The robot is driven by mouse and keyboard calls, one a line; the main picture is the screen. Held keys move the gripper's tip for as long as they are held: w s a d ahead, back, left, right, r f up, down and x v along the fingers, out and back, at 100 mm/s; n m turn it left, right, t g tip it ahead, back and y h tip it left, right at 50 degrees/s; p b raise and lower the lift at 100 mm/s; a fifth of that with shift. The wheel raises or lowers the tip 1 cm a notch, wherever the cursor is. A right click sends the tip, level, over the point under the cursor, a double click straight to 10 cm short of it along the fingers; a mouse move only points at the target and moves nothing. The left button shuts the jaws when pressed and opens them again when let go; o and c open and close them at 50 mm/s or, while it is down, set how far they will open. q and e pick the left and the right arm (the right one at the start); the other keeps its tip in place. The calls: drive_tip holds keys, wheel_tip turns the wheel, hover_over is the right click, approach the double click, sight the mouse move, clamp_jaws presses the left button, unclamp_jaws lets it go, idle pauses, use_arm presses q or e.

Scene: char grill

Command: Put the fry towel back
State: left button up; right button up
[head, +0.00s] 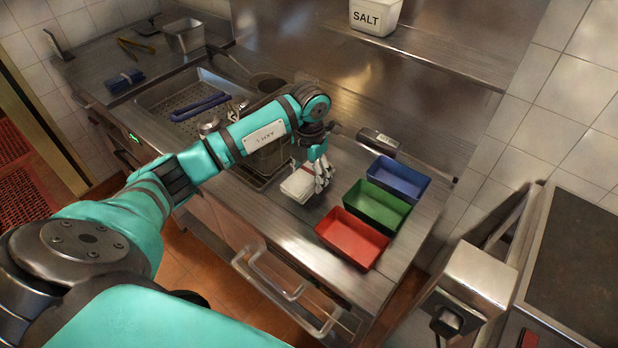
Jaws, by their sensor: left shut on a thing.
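My left gripper (318,177) points down over the steel counter and is shut on a small white folded towel (297,186). The towel is at or just above the counter top, left of the coloured bins; I cannot tell if it touches the steel. The fingers cover its right side. A folded dark blue cloth (125,81) lies on the far left counter. No label shows which cloth is the fry towel. My right gripper is not in view.
Red (352,238), green (377,206) and blue (399,179) bins stand right of the gripper. A fryer basin (160,98) with a blue-handled basket is at left. A shelf (430,58) with a salt tub (375,16) is above. Bare counter (290,221) lies in front.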

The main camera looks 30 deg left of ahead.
sight(309, 174)
use_arm(q)
wheel_tip(309, 174, down, 2)
drive_tip(key=shift+s+f+p, duration=0.1)
drive_tip(key=shift+p, duration=0.4)
drive_tip(key=shift+f, duration=0.35)
drive_tip(key=o, duration=1.1)
drive_tip(key=shift+o, duration=0.2)
drive_tip(key=shift+r, duration=0.3)
drive_tip(key=shift+r+b, duration=0.25)
drive_tip(key=shift+b, duration=0.1)
wheel_tip(309, 174, up, 11)
drive_tip(key=b, duration=0.3)
drive_tip(key=shift+r, duration=0.15)
